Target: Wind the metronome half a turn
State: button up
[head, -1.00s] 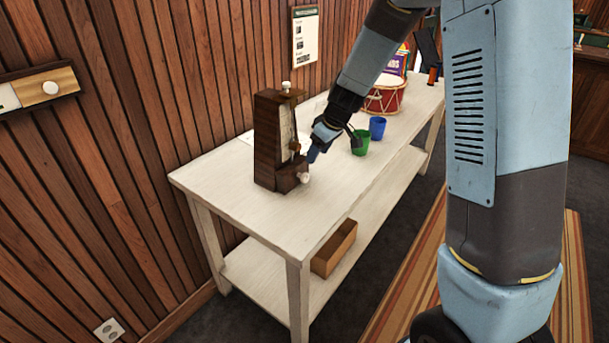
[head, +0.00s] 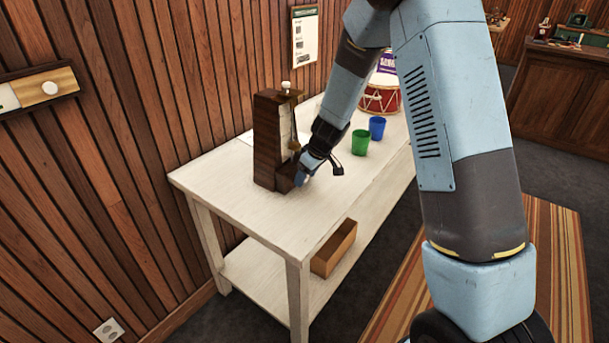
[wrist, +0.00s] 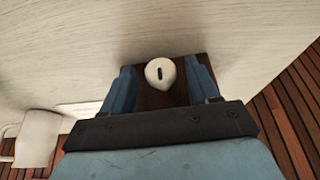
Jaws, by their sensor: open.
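The metronome (head: 268,140) is a tall dark wooden case standing upright near the front end of the white table. It has a pale face and a white knob on top. In the wrist view its white winding knob (wrist: 161,73), with a dark slot mark, sits on a brown wooden block. My gripper (wrist: 163,80) is open, with one blue finger on each side of that knob and a visible space on both sides. In the head view my gripper (head: 301,178) is at the metronome's low front part and hides the winding knob.
The white table (head: 235,205) stands along the wood-panelled wall. A green cup (head: 360,142), a blue cup (head: 377,128) and a red drum (head: 381,98) stand farther back on it. A wooden box (head: 334,248) is on the lower shelf. The near tabletop is clear.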

jog(key=c, duration=0.9)
jog(key=shift+a, duration=0.2)
jog(key=shift+c, duration=0.5)
jog(key=shift+d, duration=0.2)
jog(key=shift+w+d+g+y, duration=0.15)
jog(key=shift+d+g+y, duration=0.05)
jog(key=shift+g+y, duration=0.2)
jog(key=g+y, duration=0.1)
jog(key=m+g+y, duration=0.1)
jog(key=g+y, duration=0.1)
jog(key=shift+w+d+f+g, duration=0.2)
jog(key=shift+w+d+g, duration=0.15)
jog(key=shift+w+g, duration=0.05)
jog(key=g+y, duration=0.1)
jog(key=m+g+y, duration=0.1)
jog(key=y, duration=0.1)
jog(key=f+g+y, duration=0.1)
jog(key=g, duration=0.1)
jog(key=shift+w+d+m, duration=0.15)
jog(key=shift+d+m, duration=0.1)
jog(key=shift+m, duration=0.15)
jog(key=shift+f+m+g+y, duration=0.15)
jog(key=shift+m+g+y, duration=0.25)
jog(key=shift+g+y, duration=0.55)
jog(key=shift+f+y, duration=0.1)
jog(key=shift+y, duration=0.25)
